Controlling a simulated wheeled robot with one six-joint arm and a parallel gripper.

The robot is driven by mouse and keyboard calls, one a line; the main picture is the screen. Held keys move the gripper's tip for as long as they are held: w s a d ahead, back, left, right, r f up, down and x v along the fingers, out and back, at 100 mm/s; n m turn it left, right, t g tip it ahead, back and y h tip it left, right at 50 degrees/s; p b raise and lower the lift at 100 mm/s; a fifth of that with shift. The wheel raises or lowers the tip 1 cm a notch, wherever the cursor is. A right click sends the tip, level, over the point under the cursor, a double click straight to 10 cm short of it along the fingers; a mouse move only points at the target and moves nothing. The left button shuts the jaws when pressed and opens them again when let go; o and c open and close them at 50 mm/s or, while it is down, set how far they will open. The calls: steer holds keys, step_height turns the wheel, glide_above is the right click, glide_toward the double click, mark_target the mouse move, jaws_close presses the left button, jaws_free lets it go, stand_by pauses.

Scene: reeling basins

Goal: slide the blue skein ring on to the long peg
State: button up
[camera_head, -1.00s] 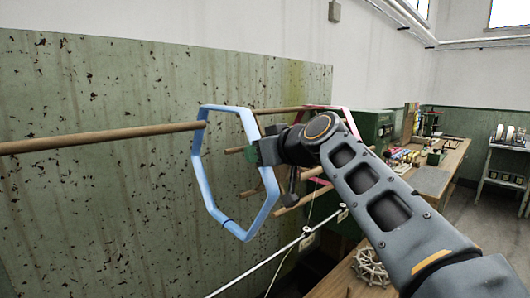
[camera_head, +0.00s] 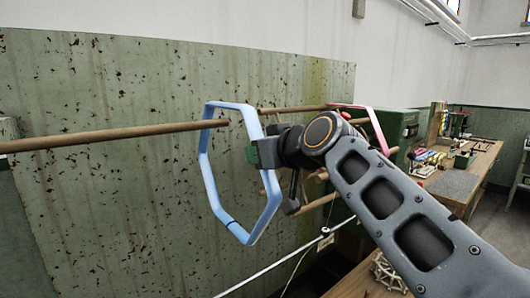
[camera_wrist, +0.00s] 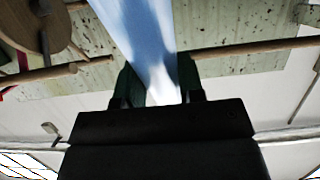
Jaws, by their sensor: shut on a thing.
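The blue skein ring (camera_head: 264,217) is a six-sided pale blue band, standing roughly upright in the head view. My gripper (camera_head: 254,154) is shut on its right side; the wrist view shows the blue band (camera_wrist: 148,40) between the dark green fingers (camera_wrist: 160,90). The long peg (camera_head: 110,135) is a wooden rod coming in from the left edge. Its tip shows inside the ring's outline, below the top edge. I cannot tell surely how deep it sits in the ring. In the wrist view a rod (camera_wrist: 260,47) runs right from beside the band.
Behind my gripper is a wooden frame with rods (camera_head: 290,109) and a pink-red ring (camera_head: 372,122). A green stained panel (camera_head: 110,210) stands behind the peg. A workbench (camera_head: 485,160) with tools is at right. A thin metal rod (camera_head: 275,263) crosses below.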

steer(key=shift+a, duration=0.1)
steer(key=s+a+p, duration=0.2)
steer(key=s+a, duration=0.2)
steer(key=a, duration=0.1)
steer(key=shift+a, duration=0.35)
stand_by(0.5)
steer(key=s+a, duration=0.3)
steer(key=a, duration=0.2)
steer(key=shift+s+a, duration=0.35)
steer(key=shift+a, duration=0.05)
stand_by(0.6)
steer(key=shift+s+a+b, duration=0.45)
steer(key=shift+s+a, duration=0.1)
steer(key=shift+a, duration=0.3)
steer(key=shift+s+a+b, duration=0.45)
steer(key=shift+s+a, duration=0.1)
steer(key=shift+a, duration=0.25)
